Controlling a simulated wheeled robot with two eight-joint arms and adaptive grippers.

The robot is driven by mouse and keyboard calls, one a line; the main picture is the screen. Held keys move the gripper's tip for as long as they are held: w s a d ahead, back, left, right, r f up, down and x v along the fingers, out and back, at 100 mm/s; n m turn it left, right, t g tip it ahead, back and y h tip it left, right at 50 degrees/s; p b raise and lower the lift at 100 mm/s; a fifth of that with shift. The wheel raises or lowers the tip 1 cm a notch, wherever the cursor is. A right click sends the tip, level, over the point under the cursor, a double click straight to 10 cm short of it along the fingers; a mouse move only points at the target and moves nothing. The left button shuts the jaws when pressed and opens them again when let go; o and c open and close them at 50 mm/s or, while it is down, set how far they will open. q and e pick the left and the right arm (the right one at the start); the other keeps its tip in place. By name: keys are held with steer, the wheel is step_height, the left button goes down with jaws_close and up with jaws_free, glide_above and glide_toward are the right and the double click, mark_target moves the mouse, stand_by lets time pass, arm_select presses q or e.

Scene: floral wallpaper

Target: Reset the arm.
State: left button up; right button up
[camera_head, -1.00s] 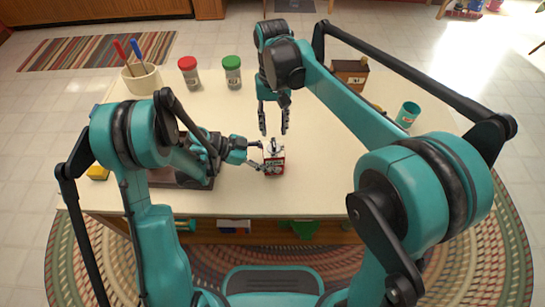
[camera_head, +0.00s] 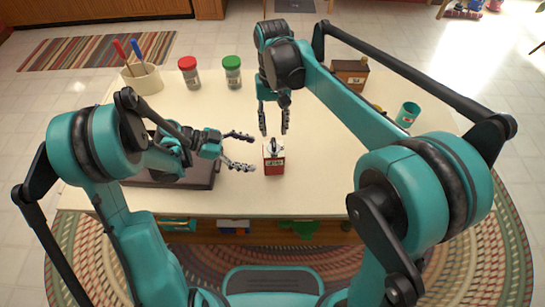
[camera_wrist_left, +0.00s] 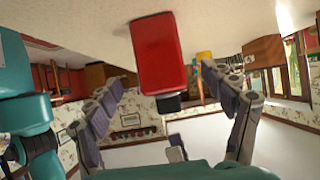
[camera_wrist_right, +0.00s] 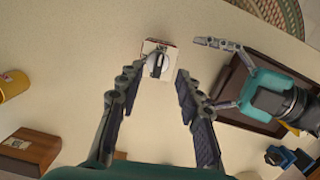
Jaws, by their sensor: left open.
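In the left wrist view the red tin (camera_wrist_left: 160,55) shows between and beyond the spread fingers (camera_wrist_left: 170,110). My right gripper (camera_head: 274,132) hangs open and empty, behind the tin in the head view. In the right wrist view the tin (camera_wrist_right: 158,62) shows from above, beyond the open fingertips (camera_wrist_right: 155,82).
A dark tray (camera_head: 200,180) lies under my left arm. A utensil crock (camera_head: 142,80), a red-lidded jar (camera_head: 189,73) and a green-lidded jar (camera_head: 232,73) stand at the back left. A wooden box (camera_head: 350,72) and teal cup (camera_head: 408,114) are at the right. The front right is clear.

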arm_select(q)
steer(key=v, duration=0.4)
steer(key=shift+d, duration=0.1)
arm_select(e)
steer(key=shift+s+d+r, duration=0.15)
steer(key=shift+d, duration=0.2)
arm_select(q)
steer(key=s+a+r+n+t+y, duration=0.3)
steer(key=s+r+n+y, duration=0.1)
steer(key=s+n+y, duration=0.2)
steer(key=s+a+r+n+t+y, duration=0.3)
steer(key=s+n+y, duration=0.3)
steer(key=n, duration=0.5)
steer(key=shift+s+a+r, duration=0.4)
steer(key=shift+s+a, duration=0.1)
steer(key=shift+s, duration=0.4)
arm_select(e)
steer(key=s+d+f+m+t, duration=0.1)
steer(key=s+d+f+t, duration=0.2)
steer(key=s+d+t, duration=0.6)
steer(key=s+d, duration=0.5)
steer(key=d, duration=0.3)
steer(key=shift+s, duration=0.2)
